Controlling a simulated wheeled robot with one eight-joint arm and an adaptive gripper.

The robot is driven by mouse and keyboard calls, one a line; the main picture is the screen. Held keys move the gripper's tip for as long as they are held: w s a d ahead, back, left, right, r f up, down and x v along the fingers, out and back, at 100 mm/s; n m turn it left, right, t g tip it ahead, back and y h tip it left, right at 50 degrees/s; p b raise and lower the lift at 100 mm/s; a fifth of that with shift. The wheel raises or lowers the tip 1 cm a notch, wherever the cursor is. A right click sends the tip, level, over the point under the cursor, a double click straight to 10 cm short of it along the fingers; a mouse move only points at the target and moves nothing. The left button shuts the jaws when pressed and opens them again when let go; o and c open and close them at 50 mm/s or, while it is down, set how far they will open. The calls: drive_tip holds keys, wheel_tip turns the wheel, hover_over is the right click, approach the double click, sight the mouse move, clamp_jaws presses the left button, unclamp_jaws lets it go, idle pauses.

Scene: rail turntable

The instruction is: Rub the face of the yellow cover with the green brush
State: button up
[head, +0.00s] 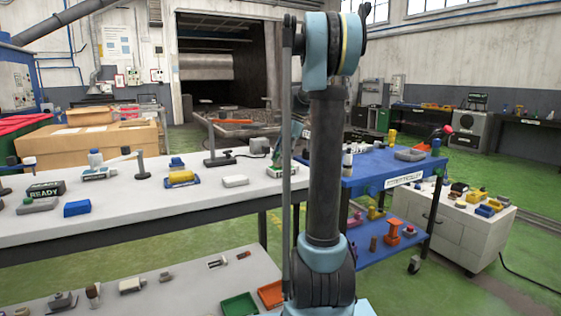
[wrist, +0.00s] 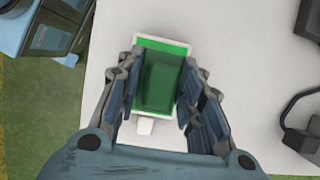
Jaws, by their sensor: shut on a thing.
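In the wrist view my gripper (wrist: 157,110) is shut on a green block-shaped thing with a pale rim, which I take for the green brush (wrist: 160,85). A small white piece (wrist: 145,127) shows below it, between the fingers. It is over a pale table top; I cannot tell whether it touches. No yellow face shows in the wrist view.
The white table (head: 130,205) also holds a READY sign (head: 46,189), a blue block (head: 77,208) and a white block (head: 235,181). A blue cart (head: 375,166) stands to the right. Dark grey gear (wrist: 300,125) lies at the right of the wrist view; green floor shows at the left.

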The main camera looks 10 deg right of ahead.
sight(277, 153)
drive_tip(key=shift+r, duration=3.15)
drive_tip(key=shift+f, duration=0.1)
drive_tip(key=shift+f, duration=3.05)
drive_tip(key=shift+f, duration=0.45)
drive_tip(key=shift+r, duration=3.5)
